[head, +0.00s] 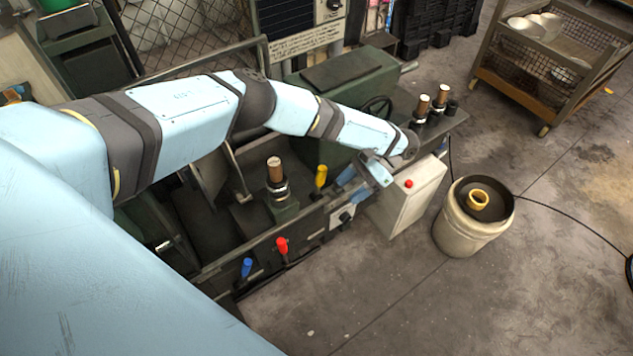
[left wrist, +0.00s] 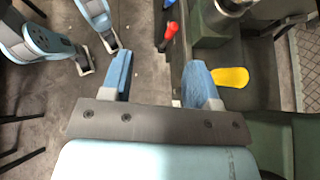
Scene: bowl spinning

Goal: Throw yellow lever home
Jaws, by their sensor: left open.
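The yellow lever (head: 321,176) stands up from the front edge of the green machine, near the middle of the head view. In the left wrist view the yellow lever handle (left wrist: 230,77) shows just right of the right finger, outside the gap between the fingers. My left gripper (head: 346,186) reaches over the machine from the left, and its blue fingers are just right of the lever. It is open, with nothing held between the fingers (left wrist: 160,62). Whether a finger touches the lever is unclear. My right gripper cannot be made out.
A red lever (head: 282,245) and a blue lever (head: 246,267) stand along the machine's front. A grey box with a red button (head: 408,184) stands right of the gripper. A bucket (head: 468,240) and a wire-sided cart (head: 540,75) stand farther right. The front floor is clear.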

